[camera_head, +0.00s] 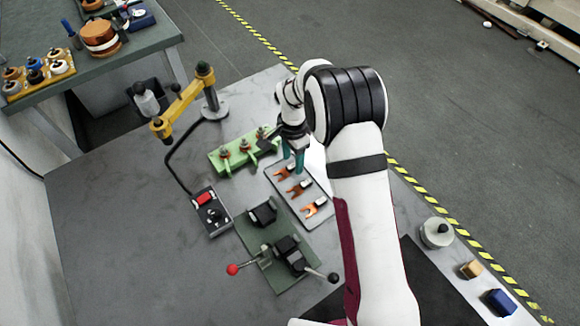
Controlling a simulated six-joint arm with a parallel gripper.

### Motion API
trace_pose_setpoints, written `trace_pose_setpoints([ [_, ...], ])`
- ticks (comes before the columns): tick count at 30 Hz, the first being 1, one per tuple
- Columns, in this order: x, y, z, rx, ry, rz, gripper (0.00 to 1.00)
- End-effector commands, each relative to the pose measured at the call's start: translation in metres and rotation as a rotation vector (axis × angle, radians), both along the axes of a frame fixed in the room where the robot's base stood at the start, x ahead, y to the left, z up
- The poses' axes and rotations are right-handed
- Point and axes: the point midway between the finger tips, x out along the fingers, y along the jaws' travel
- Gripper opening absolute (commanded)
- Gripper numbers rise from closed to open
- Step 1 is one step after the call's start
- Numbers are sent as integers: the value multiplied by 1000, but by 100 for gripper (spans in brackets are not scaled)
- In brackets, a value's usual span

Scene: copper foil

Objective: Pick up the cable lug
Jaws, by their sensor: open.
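Several cable lugs lie on a light grey tray (296,212) near the middle of the table. Each has an orange forked end and a small dark and white part. One cable lug (312,209) is at the tray's near end, another cable lug (297,188) is in the middle, and a third cable lug (281,174) is at the far end. My gripper (294,166) has teal fingers pointing down at the far end of the tray, close to the third lug. It is open. My arm hides part of the tray's right side, and I cannot tell if the fingers touch anything.
A green block with upright posts (232,162) stands just left of my gripper. A yellow-armed stand (185,100) rises behind it. A control box (210,213) and a green clamp fixture (265,245) with lever handles stand nearer. The table's left part is clear.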

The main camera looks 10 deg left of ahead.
Motion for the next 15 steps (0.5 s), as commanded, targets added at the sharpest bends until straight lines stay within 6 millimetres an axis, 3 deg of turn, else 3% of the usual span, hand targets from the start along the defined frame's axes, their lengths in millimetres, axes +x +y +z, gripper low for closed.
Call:
trace_pose_setpoints([
  [3, 0, 0, -14, 1, -2, 2, 56],
  [9, 1, 0, -14, 2, -4, 2, 56],
  [15, 1, 0, -14, 1, -3, 2, 20],
])
